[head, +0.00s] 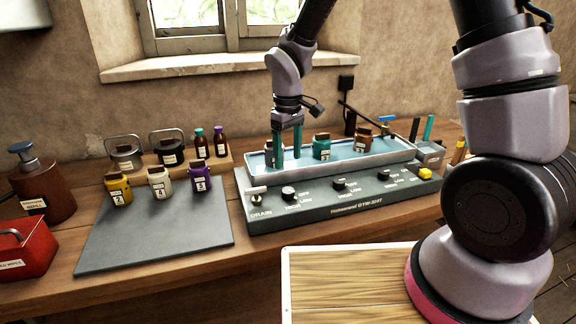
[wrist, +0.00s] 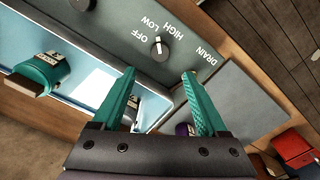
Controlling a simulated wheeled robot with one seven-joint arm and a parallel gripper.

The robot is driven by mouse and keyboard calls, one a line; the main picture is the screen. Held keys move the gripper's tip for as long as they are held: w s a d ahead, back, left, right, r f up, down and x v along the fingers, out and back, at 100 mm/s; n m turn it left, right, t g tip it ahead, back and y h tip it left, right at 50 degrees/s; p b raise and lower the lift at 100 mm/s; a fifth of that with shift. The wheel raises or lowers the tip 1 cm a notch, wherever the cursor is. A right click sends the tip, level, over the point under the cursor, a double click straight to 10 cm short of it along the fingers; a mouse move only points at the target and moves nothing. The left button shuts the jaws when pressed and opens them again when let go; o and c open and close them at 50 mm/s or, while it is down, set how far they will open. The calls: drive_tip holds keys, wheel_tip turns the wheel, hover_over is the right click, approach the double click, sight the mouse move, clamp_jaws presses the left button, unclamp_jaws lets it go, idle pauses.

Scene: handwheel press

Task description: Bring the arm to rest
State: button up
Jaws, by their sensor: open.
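My gripper (head: 287,158) points down over the left end of the water bath (head: 405,157), its two teal fingers spread apart. In the wrist view, my gripper (wrist: 160,74) is open with nothing clamped between its fingertips. A jar (head: 268,148) stands at the bath's left end beside the fingers, partly covered by one of them. In the wrist view, the labelled jar (wrist: 134,101) shows low behind the left finger. A teal jar (head: 321,147) and a red-brown jar (head: 363,142) stand farther right in the bath. My arm reaches in from the upper right.
The bath's panel has several knobs (head: 339,184) and a drain lever (head: 257,190). Yellow, white and purple jars stand along the back of the grey mat (head: 150,240); its front is clear. Bottles and handled pots stand behind. A dispenser (head: 42,185) and red box (head: 22,245) are far left.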

drive_tip(key=shift+r, duration=0.15)
drive_tip(key=d+r+m+t, duration=0.1)
drive_tip(key=d+r+m, duration=0.2)
drive_tip(key=d+r, duration=0.55)
drive_tip(key=s+d+r+m+t+y, duration=0.1)
drive_tip(key=s+d+r+m+t, duration=0.2)
drive_tip(key=r, duration=0.6)
drive_tip(key=s+d+r+m+t+y, duration=0.1)
drive_tip(key=s+d+r+m+t, duration=0.2)
drive_tip(key=s+d+r+m, duration=0.4)
drive_tip(key=s+d+r, duration=0.2)
drive_tip(key=d, duration=0.2)
drive_tip(key=shift+s+d+r, duration=0.15)
drive_tip(key=shift+s+r, duration=0.1)
drive_tip(key=shift+r, duration=0.1)
drive_tip(key=shift+w, duration=0.1)
